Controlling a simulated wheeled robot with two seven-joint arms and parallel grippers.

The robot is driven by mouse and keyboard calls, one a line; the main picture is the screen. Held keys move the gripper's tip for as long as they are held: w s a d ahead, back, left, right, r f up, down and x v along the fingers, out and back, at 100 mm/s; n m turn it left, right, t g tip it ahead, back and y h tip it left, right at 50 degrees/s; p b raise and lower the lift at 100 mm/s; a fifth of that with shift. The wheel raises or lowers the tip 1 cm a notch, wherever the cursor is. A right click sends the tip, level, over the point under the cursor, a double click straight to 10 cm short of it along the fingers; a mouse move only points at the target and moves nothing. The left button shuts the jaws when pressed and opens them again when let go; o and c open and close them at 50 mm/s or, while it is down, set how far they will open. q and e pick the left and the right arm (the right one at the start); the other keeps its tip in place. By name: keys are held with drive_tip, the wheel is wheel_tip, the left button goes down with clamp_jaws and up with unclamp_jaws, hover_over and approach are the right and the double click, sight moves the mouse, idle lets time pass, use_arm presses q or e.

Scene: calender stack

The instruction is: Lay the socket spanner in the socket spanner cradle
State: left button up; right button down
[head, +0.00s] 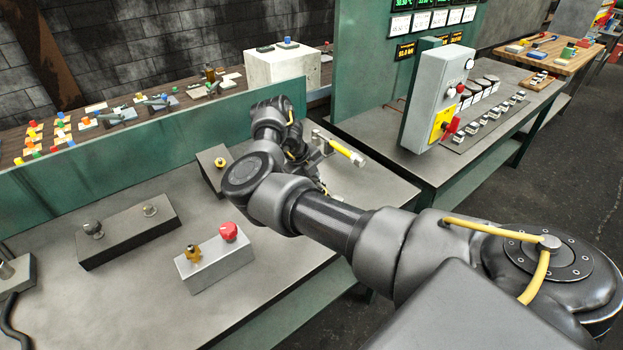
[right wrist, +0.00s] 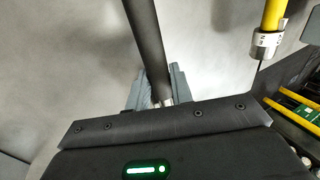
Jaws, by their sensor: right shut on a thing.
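In the right wrist view, a dark grey round bar (right wrist: 148,42), which looks like the socket spanner, runs down between the two grey fingers of my right gripper (right wrist: 153,90). The gripper is shut on it. A bright metal part shows at its lower end. In the head view my right arm reaches over the grey bench, and the held bar cannot be made out clearly behind it. No socket spanner cradle can be told for certain in either view. My left gripper is not in view.
On the bench (head: 110,300) stand a dark block with two metal knobs (head: 130,232), a light block with brass and red knobs (head: 216,262), and a grey block (head: 211,168) partly behind my arm. A green panel (head: 60,195) lines the back. A control box (head: 437,98) stands right.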

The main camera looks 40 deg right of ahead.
drive_tip(key=c, duration=0.5)
unclamp_jaws()
drive_tip(key=shift+a+r, duration=0.1)
drive_tip(key=shift+r, duration=0.05)
idle(0.5)
drive_tip(key=p+v, duration=0.5)
drive_tip(key=v, duration=0.2)
drive_tip(key=shift+a+r, duration=0.15)
drive_tip(key=shift+r, duration=0.15)
idle(0.6)
idle(0.5)
